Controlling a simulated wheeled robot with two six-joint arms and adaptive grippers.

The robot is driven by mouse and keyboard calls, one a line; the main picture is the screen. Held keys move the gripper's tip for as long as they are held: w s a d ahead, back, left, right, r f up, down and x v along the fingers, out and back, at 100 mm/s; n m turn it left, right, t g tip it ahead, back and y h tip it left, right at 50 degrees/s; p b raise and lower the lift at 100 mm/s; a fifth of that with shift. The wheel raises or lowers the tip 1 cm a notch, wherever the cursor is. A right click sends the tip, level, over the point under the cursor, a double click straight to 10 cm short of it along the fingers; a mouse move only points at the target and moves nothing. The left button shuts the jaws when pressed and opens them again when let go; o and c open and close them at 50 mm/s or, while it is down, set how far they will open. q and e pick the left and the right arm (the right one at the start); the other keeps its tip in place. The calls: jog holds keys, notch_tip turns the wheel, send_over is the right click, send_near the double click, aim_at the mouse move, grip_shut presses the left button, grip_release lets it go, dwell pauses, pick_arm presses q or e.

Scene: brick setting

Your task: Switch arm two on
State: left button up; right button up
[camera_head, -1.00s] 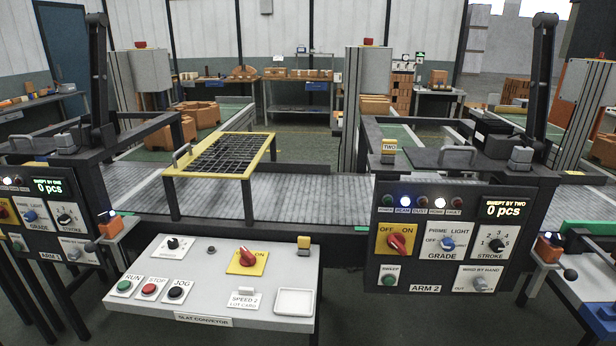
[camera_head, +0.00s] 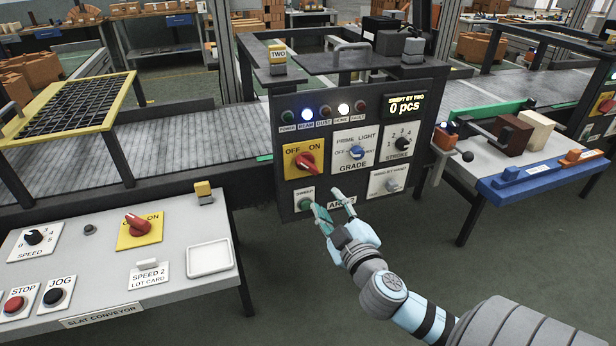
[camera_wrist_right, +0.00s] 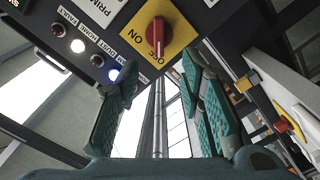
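The ARM 2 panel (camera_head: 352,222) stands at centre. Its red OFF/ON knob (camera_head: 307,162) sits on a yellow plate (camera_head: 290,168), handle slanted up-left, towards the OFF side. The knob (camera_wrist_right: 157,35) is near the top of the right wrist view, beyond the fingers. My right gripper (camera_head: 326,203) is below the knob, in front of the SWEEP button (camera_head: 304,203) and the ARM 2 label. In the right wrist view its teal fingers (camera_wrist_right: 160,100) are apart with nothing between them. The POWER lamp (camera_head: 289,116) looks dark; the BEAM lamp (camera_head: 307,114) glows blue. My left gripper is out of view.
The GRADE knob (camera_head: 356,152), STROKE dial (camera_head: 402,143) and WEIGH BY HAND knob (camera_head: 392,184) are right of the red knob. The slat conveyor desk (camera_head: 172,255), with its own red knob (camera_head: 137,222), stands left. A blue-edged bench (camera_head: 535,178) stands right.

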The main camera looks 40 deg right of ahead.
aim_at(309, 168)
jog(key=x, duration=1.4)
jog(key=shift+w+a+r+b, duration=0.1)
jog(key=shift+w+b, duration=0.05)
jog(key=shift+b, duration=0.2)
grip_shut()
